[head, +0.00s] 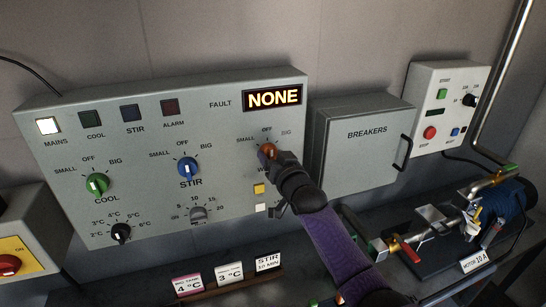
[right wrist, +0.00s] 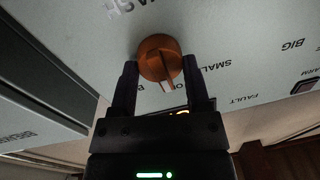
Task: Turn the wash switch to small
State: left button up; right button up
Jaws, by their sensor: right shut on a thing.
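The wash switch is an orange knob (head: 266,147) at the right of the grey control panel, with SMALL, OFF and BIG around it. It also shows in the right wrist view (right wrist: 158,57), where the labels appear upside down. Its white mark points toward the OFF label, which is partly hidden. My right gripper (head: 269,155) is shut on the knob, with one finger on each side in the right wrist view (right wrist: 163,72). The gripper hides much of the WASH label in the head view. My left gripper is not in view.
The green COOL knob (head: 97,184) and blue STIR knob (head: 187,168) are to the left on the panel. A breakers box (head: 360,155) stands close to the right. Below are small sign cards (head: 229,273), and pipework with a red-handled valve (head: 400,246) at lower right.

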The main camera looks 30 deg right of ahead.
jog(key=n+p, duration=0.2)
jog(key=n, duration=0.1)
jog(key=shift+r, duration=0.15)
jog(key=n+p, duration=0.1)
jog(key=n, duration=0.2)
jog(key=n+p, duration=0.1)
jog(key=n, duration=0.1)
jog(key=shift+n+g, duration=0.3)
jog(key=shift+n+h, duration=0.3)
jog(key=shift+n, duration=0.2)
jog(key=o, duration=1.3)
